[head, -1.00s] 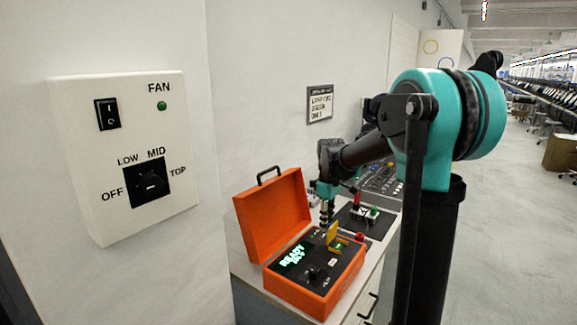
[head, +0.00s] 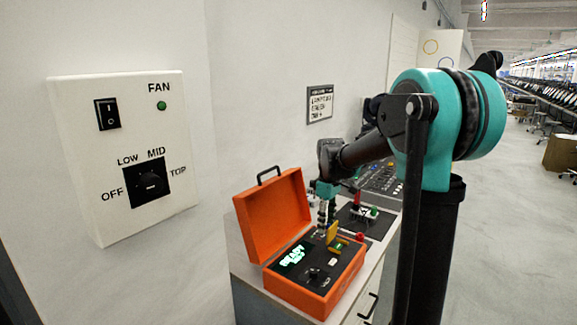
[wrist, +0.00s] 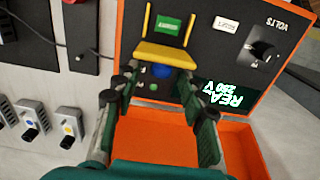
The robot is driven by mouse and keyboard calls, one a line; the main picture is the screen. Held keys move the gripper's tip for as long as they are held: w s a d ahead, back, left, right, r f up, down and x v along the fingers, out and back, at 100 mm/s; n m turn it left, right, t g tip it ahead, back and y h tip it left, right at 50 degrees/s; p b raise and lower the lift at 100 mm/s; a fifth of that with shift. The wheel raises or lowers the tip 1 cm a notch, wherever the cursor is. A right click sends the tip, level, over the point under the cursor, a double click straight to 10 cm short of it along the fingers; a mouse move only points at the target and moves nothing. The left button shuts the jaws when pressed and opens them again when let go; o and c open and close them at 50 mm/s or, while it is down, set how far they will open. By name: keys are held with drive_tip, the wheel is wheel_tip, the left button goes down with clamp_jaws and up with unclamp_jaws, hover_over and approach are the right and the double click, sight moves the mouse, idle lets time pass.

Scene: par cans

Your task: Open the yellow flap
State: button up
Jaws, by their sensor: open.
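The yellow flap (head: 332,232) stands raised from the dark panel of the open orange case (head: 312,299). In the wrist view the flap (wrist: 165,54) shows as a yellow plate with two side arms, and a blue button (wrist: 162,71) shows beside its edge. My gripper (head: 323,222) is at the flap, on the side toward the case lid. In the wrist view my gripper (wrist: 160,88) is open, its fingers on either side of the blue button and close to the flap. I cannot tell whether a finger touches the flap. Nothing is held.
The orange lid (head: 272,214) stands open behind my gripper. The panel has a lit display (wrist: 226,95) and a black knob (wrist: 264,50). A dark board with switches (head: 362,217) lies beyond the case. A white fan box (head: 128,157) hangs on the wall at left.

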wheel_tip(320, 180, up, 7)
idle(0.8)
drive_tip(key=shift+s, duration=0.1)
